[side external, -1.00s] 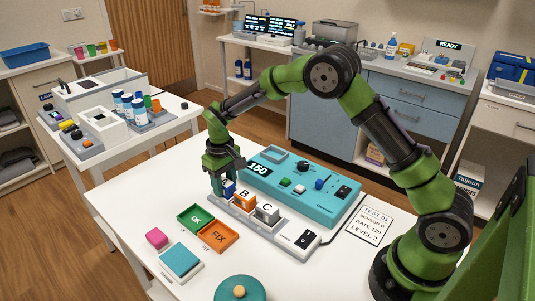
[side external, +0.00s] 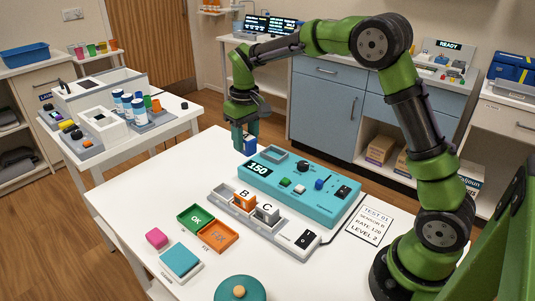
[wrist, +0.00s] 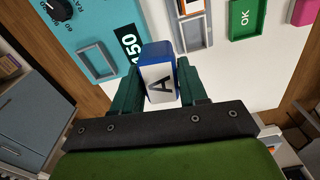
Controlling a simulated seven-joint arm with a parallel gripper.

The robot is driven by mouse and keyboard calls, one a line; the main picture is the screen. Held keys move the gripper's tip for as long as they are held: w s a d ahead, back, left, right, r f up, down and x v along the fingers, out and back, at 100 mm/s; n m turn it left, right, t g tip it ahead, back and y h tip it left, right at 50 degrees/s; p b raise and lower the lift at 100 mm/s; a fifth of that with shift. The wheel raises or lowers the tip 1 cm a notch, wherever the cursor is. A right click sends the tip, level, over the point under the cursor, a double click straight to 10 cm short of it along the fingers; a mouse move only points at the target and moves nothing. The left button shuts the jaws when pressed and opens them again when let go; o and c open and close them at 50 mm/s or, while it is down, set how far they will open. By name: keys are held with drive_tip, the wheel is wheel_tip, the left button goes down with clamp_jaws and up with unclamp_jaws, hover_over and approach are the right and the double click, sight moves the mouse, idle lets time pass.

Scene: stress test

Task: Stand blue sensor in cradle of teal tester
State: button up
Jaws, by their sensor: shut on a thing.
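My gripper (side external: 245,139) is shut on the blue sensor (side external: 249,147) and holds it in the air above the back left end of the teal tester (side external: 292,203). In the wrist view the blue sensor (wrist: 159,78) sits between the green fingers and shows a white face with the letter A. The cradle (side external: 273,154) is a grey-rimmed rectangular recess on the tester's back left corner. It is empty and also shows in the wrist view (wrist: 98,61), to the left of the sensor. The sensor is apart from the cradle.
A grey rack (side external: 226,204) in front of the tester holds the orange B block (side external: 243,201) and the grey C block (side external: 267,212); its left slot is empty. Green OK (side external: 196,219) and orange FIX (side external: 218,237) trays lie nearer. The tester has raised knobs.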

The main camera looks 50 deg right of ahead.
drive_tip(key=shift+n, duration=0.5)
drive_tip(key=s+d+f, duration=0.1)
drive_tip(key=s+d, duration=0.2)
drive_tip(key=s, duration=0.1)
drive_tip(key=s+d+f, duration=0.1)
drive_tip(key=s+d, duration=0.2)
drive_tip(key=s, duration=0.2)
drive_tip(key=s+d+f, duration=0.2)
drive_tip(key=s, duration=0.3)
drive_tip(key=shift+s+d, duration=0.2)
drive_tip(key=shift+d, duration=0.2)
drive_tip(key=w+d, duration=0.1)
drive_tip(key=w, duration=0.4)
drive_tip(key=w+d+f, duration=0.1)
drive_tip(key=w+d, duration=0.1)
drive_tip(key=w, duration=0.3)
drive_tip(key=w+d, duration=0.1)
drive_tip(key=w, duration=0.4)
drive_tip(key=shift+w+d+f, duration=0.15)
drive_tip(key=shift+d+f, duration=0.05)
drive_tip(key=shift+d, duration=0.15)
drive_tip(key=shift+f, duration=1.75)
drive_tip(key=shift+f, duration=0.1)
drive_tip(key=o, duration=1.1)
drive_tip(key=shift+f, duration=0.1)
